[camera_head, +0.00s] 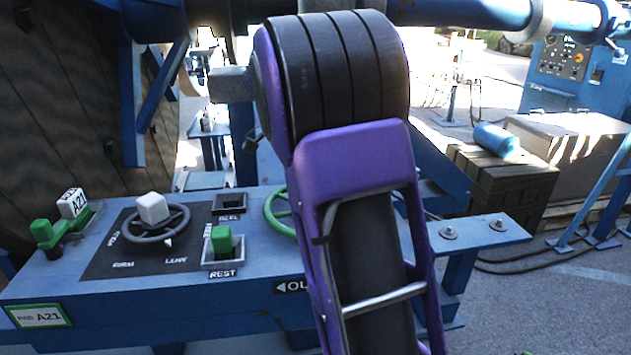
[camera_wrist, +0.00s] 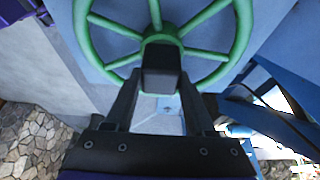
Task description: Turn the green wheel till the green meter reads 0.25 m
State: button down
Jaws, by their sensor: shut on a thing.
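The green wheel (camera_head: 269,213) is on the blue console in the head view, mostly hidden behind my purple and black arm. In the wrist view the green wheel (camera_wrist: 84,32) shows its rim and several spokes, with a dark block-shaped knob (camera_wrist: 161,68) at its middle. My gripper (camera_wrist: 161,86) has its two dark fingers on either side of this knob and is shut on it. The gripper is hidden behind the arm in the head view. I see no green meter in either view.
A large dark reel (camera_head: 80,90) fills the left. A wooden crate (camera_head: 500,185) stands behind right.

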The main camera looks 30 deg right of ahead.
jog(key=shift+c, duration=1.2)
grip_release()
jog(key=shift+r, duration=0.1)
jog(key=p+v, duration=0.2)
jog(key=v, duration=1.5)
jog(key=shift+p, duration=0.35)
jog(key=shift+r, duration=0.1)
